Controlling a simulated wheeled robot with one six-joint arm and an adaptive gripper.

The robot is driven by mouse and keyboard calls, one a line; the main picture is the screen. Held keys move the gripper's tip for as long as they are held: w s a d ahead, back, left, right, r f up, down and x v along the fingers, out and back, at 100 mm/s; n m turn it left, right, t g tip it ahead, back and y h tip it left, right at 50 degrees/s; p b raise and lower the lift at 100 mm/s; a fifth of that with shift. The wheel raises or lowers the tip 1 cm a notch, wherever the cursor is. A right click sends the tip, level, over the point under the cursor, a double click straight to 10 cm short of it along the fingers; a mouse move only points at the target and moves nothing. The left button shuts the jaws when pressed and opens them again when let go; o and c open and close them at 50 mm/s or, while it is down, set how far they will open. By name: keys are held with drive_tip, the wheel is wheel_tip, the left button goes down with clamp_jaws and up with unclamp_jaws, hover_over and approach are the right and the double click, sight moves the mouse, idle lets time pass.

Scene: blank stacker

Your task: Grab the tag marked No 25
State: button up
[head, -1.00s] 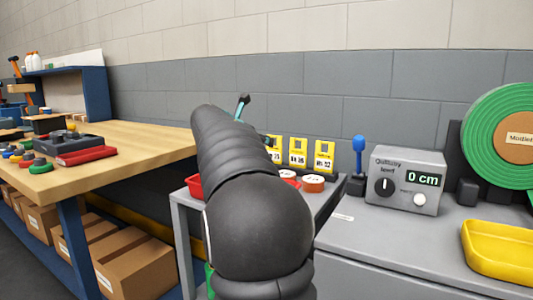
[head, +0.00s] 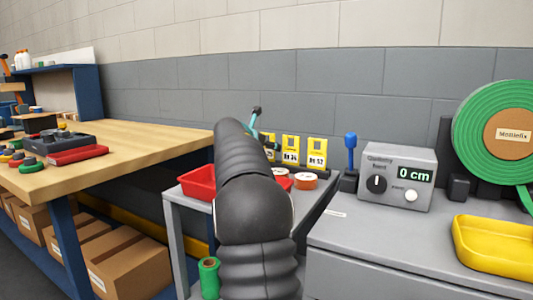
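Several yellow tags stand in a row at the back of the small grey table. The left tag (head: 269,142) is mostly hidden by my arm and its number is not readable. The middle tag (head: 290,148) shows a blurred number, and the right tag (head: 317,152) seems to read 52. My gripper is at the far end of my black arm, close to the left tag in the picture. Only a small teal and black part near it shows, so its fingers are hidden. I cannot tell whether it touches a tag.
A red bin (head: 198,183) and tape rolls (head: 305,180) sit on the small grey table (head: 180,208). A grey dial box (head: 397,177), a blue-topped tool (head: 350,160) and a yellow tray (head: 495,247) stand on the right cabinet. A wooden workbench (head: 140,145) is at left.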

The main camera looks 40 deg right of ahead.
drive_tip(key=shift+w+d+f, duration=0.1)
drive_tip(key=shift+d, duration=0.3)
drive_tip(key=c, duration=0.8)
drive_tip(key=shift+c, duration=0.2)
